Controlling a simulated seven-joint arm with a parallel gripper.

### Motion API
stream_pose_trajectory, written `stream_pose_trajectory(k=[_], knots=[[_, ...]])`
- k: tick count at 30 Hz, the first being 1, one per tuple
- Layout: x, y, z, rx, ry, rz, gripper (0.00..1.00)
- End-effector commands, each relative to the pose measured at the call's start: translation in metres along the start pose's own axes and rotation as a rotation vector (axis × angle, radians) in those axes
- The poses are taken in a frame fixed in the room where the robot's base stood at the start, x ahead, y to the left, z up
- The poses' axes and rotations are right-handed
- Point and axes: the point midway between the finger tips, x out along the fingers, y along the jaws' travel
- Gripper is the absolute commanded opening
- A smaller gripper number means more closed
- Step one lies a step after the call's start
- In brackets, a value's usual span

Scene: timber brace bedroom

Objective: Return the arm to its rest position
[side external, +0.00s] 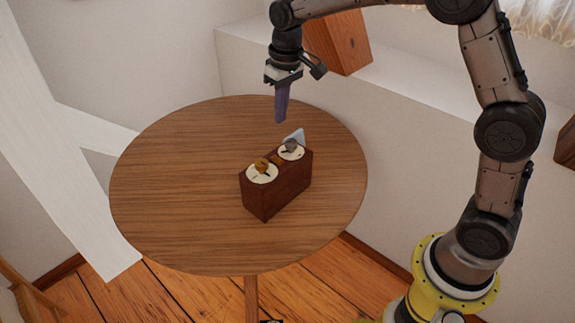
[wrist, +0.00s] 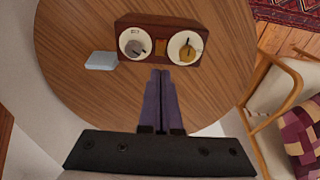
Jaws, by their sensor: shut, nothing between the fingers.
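My gripper (side external: 281,112) points down above the back of the round wooden table, apart from everything on it. Its purple fingers also show in the wrist view (wrist: 161,77), shut together with nothing between them. A dark red-brown box (side external: 276,191) stands on the table in front of and below my gripper. Its top carries two white dials, one with a brass knob (side external: 261,164) and one with a grey knob (side external: 291,145). In the wrist view the box (wrist: 160,24) lies just beyond the fingertips.
A pale blue block (wrist: 101,60) lies on the table beside the box. The round table (side external: 170,170) is otherwise bare. A white ledge (side external: 400,95) with an orange-brown wooden block (side external: 343,42) runs behind. A white timber brace (side external: 50,140) slants at left. A chair (wrist: 270,100) shows in the wrist view.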

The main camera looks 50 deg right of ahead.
Motion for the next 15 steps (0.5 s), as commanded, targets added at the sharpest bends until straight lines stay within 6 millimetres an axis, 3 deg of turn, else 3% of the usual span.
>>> stream_pose_trajectory(k=[1, 6, 10, 15], knots=[[-0.025, 0.001, 0.009, 0.002, 0.042, -0.001, 0.0], [-0.088, 0.004, 0.055, 0.005, 0.155, -0.002, 0.0], [-0.12, 0.005, 0.1, 0.006, 0.231, -0.002, 0.0], [-0.14, 0.007, 0.165, 0.006, 0.321, -0.002, 0.0]])
